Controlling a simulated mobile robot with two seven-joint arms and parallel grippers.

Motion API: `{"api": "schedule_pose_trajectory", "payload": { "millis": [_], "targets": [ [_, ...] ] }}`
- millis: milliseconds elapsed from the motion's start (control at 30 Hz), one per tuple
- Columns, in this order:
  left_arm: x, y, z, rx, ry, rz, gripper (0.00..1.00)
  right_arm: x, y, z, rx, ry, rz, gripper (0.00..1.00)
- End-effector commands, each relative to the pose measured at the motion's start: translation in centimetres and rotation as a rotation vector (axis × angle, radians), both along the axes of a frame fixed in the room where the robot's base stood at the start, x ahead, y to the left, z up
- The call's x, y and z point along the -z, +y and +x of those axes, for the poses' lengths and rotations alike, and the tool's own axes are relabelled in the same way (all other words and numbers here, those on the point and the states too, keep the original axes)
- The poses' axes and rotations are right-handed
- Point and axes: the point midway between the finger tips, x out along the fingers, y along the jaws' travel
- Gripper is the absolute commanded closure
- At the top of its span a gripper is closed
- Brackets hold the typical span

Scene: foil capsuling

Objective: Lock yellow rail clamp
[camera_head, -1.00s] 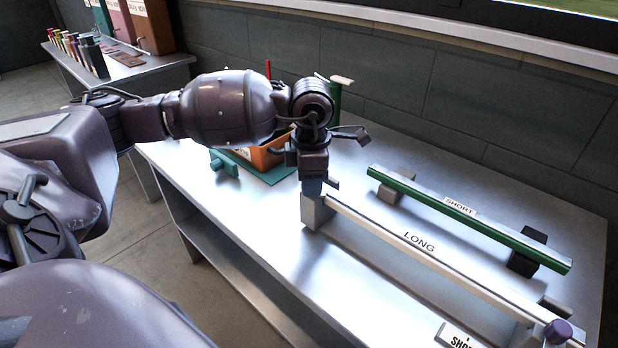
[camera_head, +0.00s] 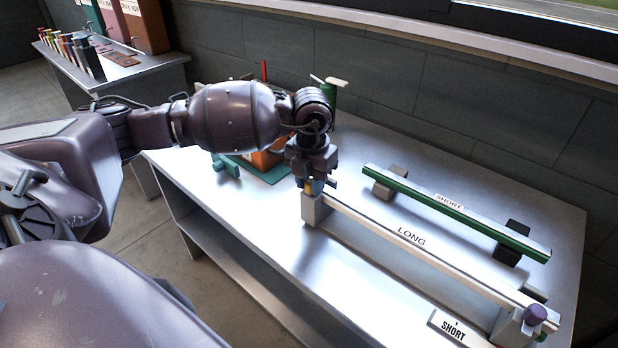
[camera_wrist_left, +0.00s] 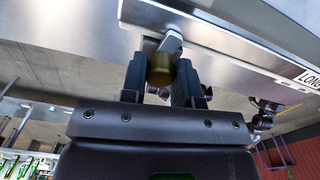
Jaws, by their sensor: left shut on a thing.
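The yellow rail clamp (camera_head: 308,187) sits at the near left end of the white rail marked LONG (camera_head: 390,235). Only a small part of it shows beneath my gripper in the head view. In the left wrist view it appears as a dull yellow knob (camera_wrist_left: 160,70) between the two fingers, next to a grey metal part (camera_wrist_left: 172,42). My left gripper (camera_head: 314,186) points down over the rail's end and is shut on the knob. The fingers hide the knob's sides. My right gripper is not in view.
A purple knob (camera_head: 535,314) stands at the LONG rail's other end. An orange bin (camera_head: 262,160) stands near my left forearm.

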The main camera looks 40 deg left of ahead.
Motion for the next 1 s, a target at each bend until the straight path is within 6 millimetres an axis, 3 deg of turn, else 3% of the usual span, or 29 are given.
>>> {"api": "schedule_pose_trajectory", "payload": {
  "millis": [333, 867, 900, 1000],
  "targets": [
    [-0.1, 0.0, 0.0, -0.143, -0.001, 0.001, 0.95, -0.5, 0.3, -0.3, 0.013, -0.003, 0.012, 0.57],
    [-0.1, 0.0, 0.0, -0.169, 0.000, 0.000, 0.95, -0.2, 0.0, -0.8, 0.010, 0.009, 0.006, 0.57],
    [-0.1, 0.0, 0.0, -0.169, 0.000, 0.000, 0.70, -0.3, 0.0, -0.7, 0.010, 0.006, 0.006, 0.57],
    [-0.1, 0.0, 0.0, -0.169, -0.001, 0.000, 0.55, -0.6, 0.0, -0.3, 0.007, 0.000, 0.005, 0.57]
  ]
}}
